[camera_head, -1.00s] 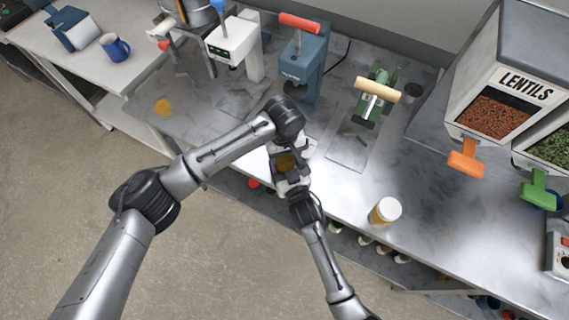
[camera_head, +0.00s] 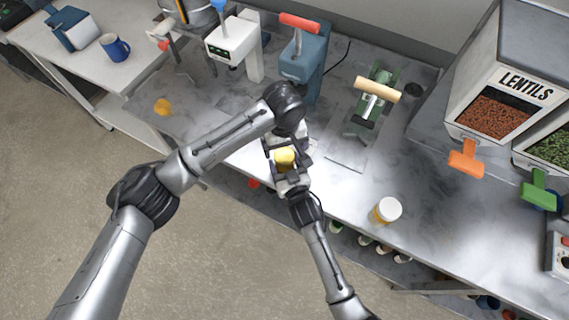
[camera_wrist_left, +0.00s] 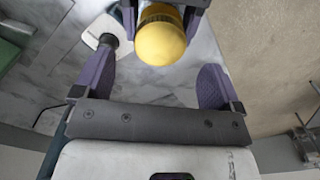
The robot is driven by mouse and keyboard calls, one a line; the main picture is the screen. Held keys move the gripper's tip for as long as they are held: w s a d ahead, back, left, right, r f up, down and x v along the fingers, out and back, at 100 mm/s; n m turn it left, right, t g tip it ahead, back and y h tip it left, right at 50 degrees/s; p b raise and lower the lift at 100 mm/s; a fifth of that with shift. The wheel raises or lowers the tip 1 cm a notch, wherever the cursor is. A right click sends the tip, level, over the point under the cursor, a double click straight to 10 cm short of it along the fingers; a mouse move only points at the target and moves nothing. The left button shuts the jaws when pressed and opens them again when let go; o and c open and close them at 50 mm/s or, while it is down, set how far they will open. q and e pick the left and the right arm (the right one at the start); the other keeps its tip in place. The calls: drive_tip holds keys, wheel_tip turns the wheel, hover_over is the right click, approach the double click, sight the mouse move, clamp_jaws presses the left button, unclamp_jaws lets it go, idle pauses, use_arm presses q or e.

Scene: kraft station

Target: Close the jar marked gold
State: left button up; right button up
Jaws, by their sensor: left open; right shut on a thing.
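A jar with a rounded yellow top (camera_head: 285,157) is at the counter's front edge in the head view. My right gripper (camera_head: 288,168) is shut on it, its arm coming from below. The jar's yellow top (camera_wrist_left: 160,42) also shows in the left wrist view, with a dark band beneath it; its marking is hidden. My left gripper (camera_wrist_left: 157,68) is open, its two purple fingers spread wide with nothing between their pads. In the head view, it is just behind the jar, partly hidden by its wrist.
A white-lidded jar with a yellow label (camera_head: 385,211) stands on the counter to the right. A flat yellow piece (camera_head: 162,106) lies at left. A blue press (camera_head: 302,65), a green roller device (camera_head: 375,95) and the lentils dispenser (camera_head: 500,100) stand behind.

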use_arm(q)
wheel_tip(320, 180, up, 8)
idle(0.4)
use_arm(e)
drive_tip(key=o, duration=1.8)
use_arm(q)
drive_tip(key=shift+r+p, duration=0.4)
drive_tip(key=shift+r, duration=0.05)
use_arm(e)
drive_tip(key=v, duration=1.4)
drive_tip(key=shift+a, duration=0.1)
